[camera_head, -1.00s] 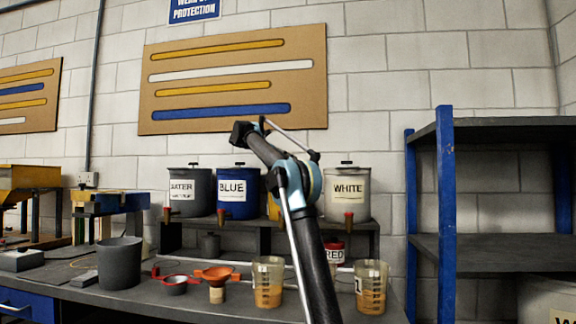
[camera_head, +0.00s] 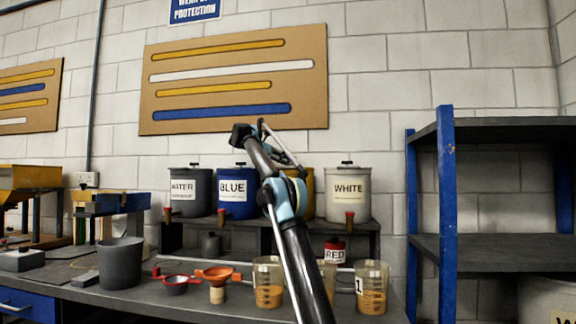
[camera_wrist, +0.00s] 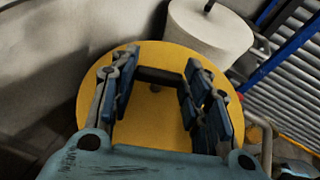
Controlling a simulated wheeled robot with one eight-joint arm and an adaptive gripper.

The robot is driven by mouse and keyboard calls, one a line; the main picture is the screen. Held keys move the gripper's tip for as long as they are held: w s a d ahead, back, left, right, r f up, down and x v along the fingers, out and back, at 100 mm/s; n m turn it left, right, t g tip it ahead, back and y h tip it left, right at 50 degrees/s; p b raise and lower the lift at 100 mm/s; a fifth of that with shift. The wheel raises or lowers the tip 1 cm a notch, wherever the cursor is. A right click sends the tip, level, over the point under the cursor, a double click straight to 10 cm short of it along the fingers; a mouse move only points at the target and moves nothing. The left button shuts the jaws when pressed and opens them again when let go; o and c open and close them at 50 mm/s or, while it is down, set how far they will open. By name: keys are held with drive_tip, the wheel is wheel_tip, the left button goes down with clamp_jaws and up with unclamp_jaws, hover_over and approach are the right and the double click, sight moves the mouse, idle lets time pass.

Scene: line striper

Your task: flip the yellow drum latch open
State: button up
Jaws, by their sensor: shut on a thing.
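In the wrist view a round yellow drum lid (camera_wrist: 150,130) fills the middle. A dark latch bar (camera_wrist: 160,75) lies across it, between the blue-padded fingers of my gripper (camera_wrist: 162,88). My gripper is shut on this bar, though the exact contact at the pads is hard to see. The bar looks flat along the lid; how far it is turned I cannot tell. In the head view the yellow drum (camera_head: 309,178) stands on the shelf between the blue and white drums, partly behind my arm.
The blue drum (camera_head: 238,196) is left of the yellow one, and the white drum (camera_head: 348,204) is close on its right. Measuring jugs (camera_head: 371,290), funnels and a grey bucket (camera_head: 121,263) stand on the bench below. A blue-posted rack (camera_head: 446,210) is at right.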

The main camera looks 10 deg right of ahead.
drive_tip(key=shift+w+a, duration=0.1)
drive_tip(key=o, duration=1.1)
drive_tip(key=shift+c, duration=0.2)
drive_tip(key=shift+n+t, duration=0.4)
drive_tip(key=shift+s+n+t, duration=0.3)
drive_tip(key=shift+n+t, duration=0.4)
drive_tip(key=shift+t, duration=0.1)
